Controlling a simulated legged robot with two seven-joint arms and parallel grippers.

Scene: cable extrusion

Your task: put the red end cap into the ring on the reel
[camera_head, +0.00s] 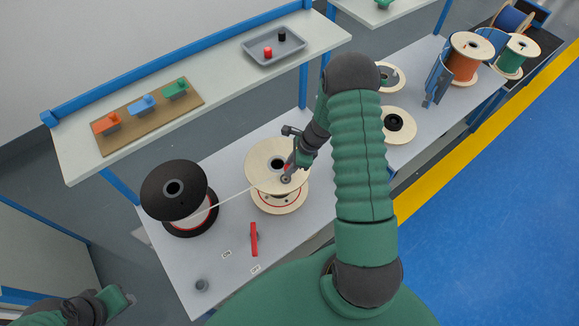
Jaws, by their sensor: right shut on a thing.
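My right gripper (290,174) is over the right part of the top flange of the pale wooden reel (262,180). It is shut on the red end cap (287,167), of which only a small red bit shows between the dark fingers. A small grey ring (286,179) shows on the flange right at the fingertips. I cannot tell whether the cap is inside the ring or just beside it. My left gripper (112,302) is at the bottom left, away from the reels, and its jaws are unclear.
A black reel (173,187) stands to the left, with a pale cable (234,195) running to the wooden reel. A red lever (254,238) is in front. A grey tray (256,60) on the shelf holds a red and a black piece. The front table is mostly clear.

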